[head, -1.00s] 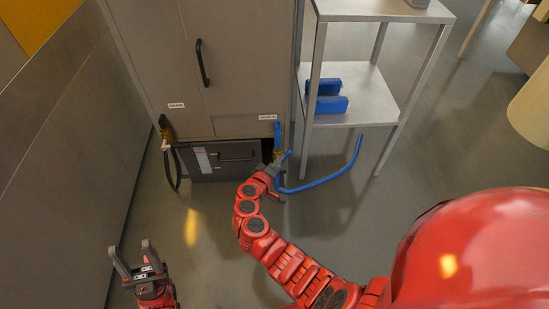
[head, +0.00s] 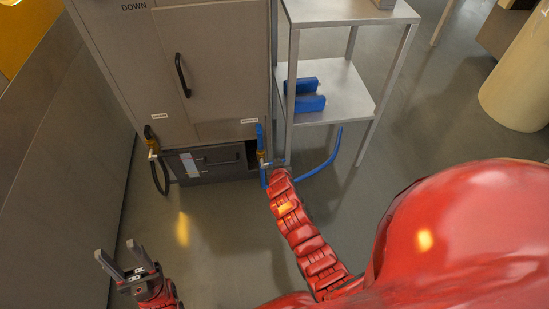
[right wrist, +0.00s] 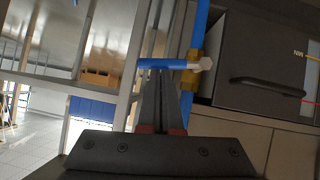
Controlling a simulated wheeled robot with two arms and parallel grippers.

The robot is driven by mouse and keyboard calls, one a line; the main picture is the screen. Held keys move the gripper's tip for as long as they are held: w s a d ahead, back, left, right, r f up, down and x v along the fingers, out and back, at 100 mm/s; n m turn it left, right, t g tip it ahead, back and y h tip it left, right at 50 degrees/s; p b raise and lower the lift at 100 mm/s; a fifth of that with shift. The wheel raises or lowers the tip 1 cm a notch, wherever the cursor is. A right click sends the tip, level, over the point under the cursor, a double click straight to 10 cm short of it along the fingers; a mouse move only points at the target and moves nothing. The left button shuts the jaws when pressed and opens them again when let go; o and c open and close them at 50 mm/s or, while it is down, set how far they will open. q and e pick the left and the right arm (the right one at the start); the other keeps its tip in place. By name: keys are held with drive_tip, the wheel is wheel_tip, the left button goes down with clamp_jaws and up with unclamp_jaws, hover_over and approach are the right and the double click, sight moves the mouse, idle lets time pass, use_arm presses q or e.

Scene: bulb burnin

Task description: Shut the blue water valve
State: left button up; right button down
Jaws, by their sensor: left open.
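The blue water valve shows in the right wrist view as a brass body (right wrist: 192,72) on an upright blue pipe (right wrist: 203,22). Its blue lever (right wrist: 160,64) lies crosswise to the pipe, pointing left. In the head view the valve (head: 262,155) is at the cabinet's lower right corner, partly hidden by my right gripper (head: 277,168). In the right wrist view the right gripper's fingers (right wrist: 164,80) are close together, tips just at the lever, with nothing visible between them. Contact cannot be told. My left gripper (head: 121,262) is open and empty, low on the left.
A grey cabinet (head: 225,70) stands behind, with a dark lower unit (head: 205,165). Another brass valve (head: 149,135) with a black hose is at its left corner. A metal shelf (head: 345,95) with blue items stands right. A blue hose (head: 325,165) curves below it. Open floor lies in front.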

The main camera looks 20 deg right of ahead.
drive_tip(key=shift+d+f, duration=0.2)
drive_tip(key=shift+f, duration=0.05)
drive_tip(key=shift+s+d+f+p, duration=0.1)
drive_tip(key=shift+f+p, duration=0.15)
drive_tip(key=shift+p, duration=0.1)
idle(0.3)
drive_tip(key=w+d+r+p+v, duration=0.1)
drive_tip(key=p+v, duration=0.4)
drive_tip(key=v, duration=0.7)
drive_tip(key=shift+s+r, duration=0.15)
drive_tip(key=shift+r, duration=0.8)
drive_tip(key=shift+a, duration=0.1)
